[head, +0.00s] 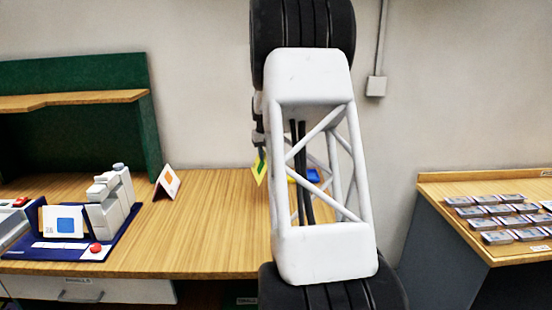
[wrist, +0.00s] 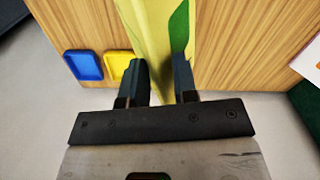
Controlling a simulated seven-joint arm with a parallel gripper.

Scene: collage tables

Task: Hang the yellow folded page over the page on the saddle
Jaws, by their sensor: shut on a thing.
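The yellow folded page (head: 259,168) with a green shape on it hangs above the wooden table in the head view. It also fills the top middle of the wrist view (wrist: 150,28). My gripper (wrist: 162,72) is shut on it, one dark finger on each side. In the head view my gripper (head: 261,150) is partly hidden by my arm. I cannot clearly make out the saddle or a page hung on it. A white card with a blue square (head: 66,221) stands on a dark blue base at the left, beside grey-white blocks (head: 111,199).
A blue tray (wrist: 84,66) and a yellow tray (wrist: 118,64) lie near the table edge. A green panel (head: 142,118) and shelf rise at left. A side counter holds several packets (head: 500,220).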

